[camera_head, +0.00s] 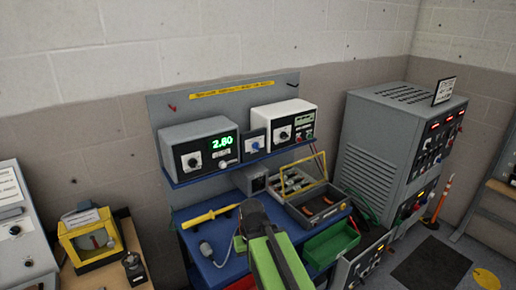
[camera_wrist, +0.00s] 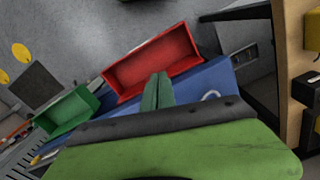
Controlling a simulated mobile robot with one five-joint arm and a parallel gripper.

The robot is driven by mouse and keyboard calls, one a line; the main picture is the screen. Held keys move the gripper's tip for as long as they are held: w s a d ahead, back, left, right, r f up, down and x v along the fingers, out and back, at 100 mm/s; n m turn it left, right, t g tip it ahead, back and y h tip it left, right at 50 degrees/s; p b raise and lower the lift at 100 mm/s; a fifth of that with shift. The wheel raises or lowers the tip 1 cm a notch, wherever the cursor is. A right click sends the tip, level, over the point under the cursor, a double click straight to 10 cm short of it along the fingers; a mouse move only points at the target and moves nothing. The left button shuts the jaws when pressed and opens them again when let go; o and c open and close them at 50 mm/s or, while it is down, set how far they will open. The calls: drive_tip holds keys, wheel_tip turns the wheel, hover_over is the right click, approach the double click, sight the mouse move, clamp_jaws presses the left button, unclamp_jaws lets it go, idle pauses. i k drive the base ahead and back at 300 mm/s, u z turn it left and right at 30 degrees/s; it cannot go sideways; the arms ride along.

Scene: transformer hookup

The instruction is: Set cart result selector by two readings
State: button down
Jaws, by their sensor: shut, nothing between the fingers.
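On the cart's upper shelf, a grey meter (camera_head: 203,146) shows 2.80 in green digits and has a round dial on its front. A small dark box with a blue knob (camera_head: 255,146) stands beside it. A white instrument (camera_head: 282,125) with a black dial and a small green display stands to the right. Which of these is the result selector, I cannot tell. My gripper is in front of the cart over the blue lower shelf; in the wrist view its fingers (camera_wrist: 158,90) are together and empty. In the head view my green arm hides the fingertips.
A yellow-handled probe (camera_head: 210,217) lies on the blue shelf (camera_head: 205,262). An open toolbox (camera_head: 316,203) and a green bin (camera_head: 330,243) are to the right. A red bin (camera_wrist: 153,62) shows in the wrist view. A grey cabinet (camera_head: 375,150) stands at right.

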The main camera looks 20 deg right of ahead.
sight(256, 146)
drive_tip(key=k, duration=1.3)
drive_tip(key=u, duration=0.35)
drive_tip(key=i, duration=1)
drive_tip(key=u, duration=0.3)
drive_tip(key=i, duration=0.85)
drive_tip(key=u, duration=0.05)
